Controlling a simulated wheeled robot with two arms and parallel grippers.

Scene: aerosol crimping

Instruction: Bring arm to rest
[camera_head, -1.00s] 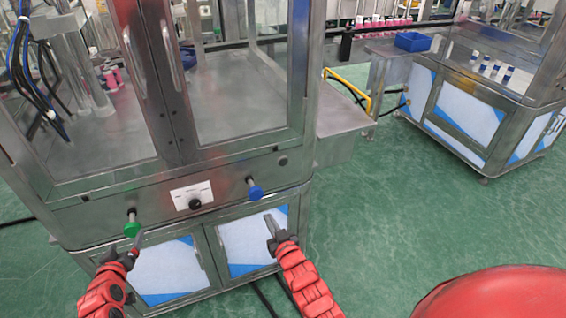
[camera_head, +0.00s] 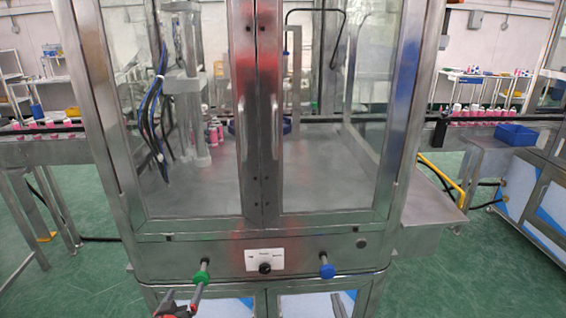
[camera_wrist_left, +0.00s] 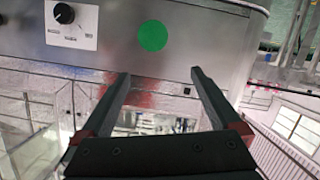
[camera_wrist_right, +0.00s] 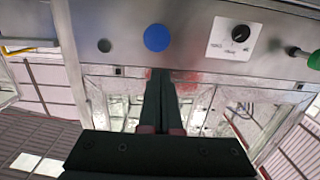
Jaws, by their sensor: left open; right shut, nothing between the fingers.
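The green button (camera_head: 201,277) and the blue button (camera_head: 327,271) stick out from the front panel of a metal machine. A black dial (camera_head: 265,268) on a white plate sits between them. My left gripper (camera_head: 184,296) is low in the head view, just below the green button. In the left wrist view its fingers (camera_wrist_left: 160,75) are apart and empty, with the green button (camera_wrist_left: 152,36) beyond them. My right gripper is outside the head view. In the right wrist view its fingers (camera_wrist_right: 160,75) are shut together and empty, with the blue button (camera_wrist_right: 157,38) just beyond the tips.
The machine's glass doors with metal handles (camera_head: 275,150) stand above the panel. A metal side shelf (camera_head: 432,210) juts out on the right. A blue bin (camera_head: 516,134) stands further right. Green floor (camera_head: 455,275) is open at the lower right.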

